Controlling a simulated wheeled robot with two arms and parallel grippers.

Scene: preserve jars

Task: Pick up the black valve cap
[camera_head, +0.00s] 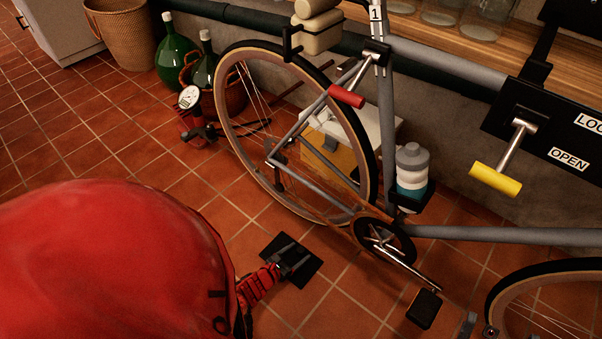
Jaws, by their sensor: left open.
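My left gripper (292,259) is open, with its two dark fingers over a small black square mat (310,272) on the tiled floor. The black valve cap cannot be made out. It may be hidden by the fingers or lost against the dark mat. I cannot tell whether the fingers touch the mat. My right gripper is not in view.
A bicycle stands close behind, with its spoked wheel (219,108) and pedal (424,309) near the mat. A pump with a round gauge (189,97), green bottles (178,62) and a wicker basket (124,35) stand farther back. Bare tiles lie left of the mat.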

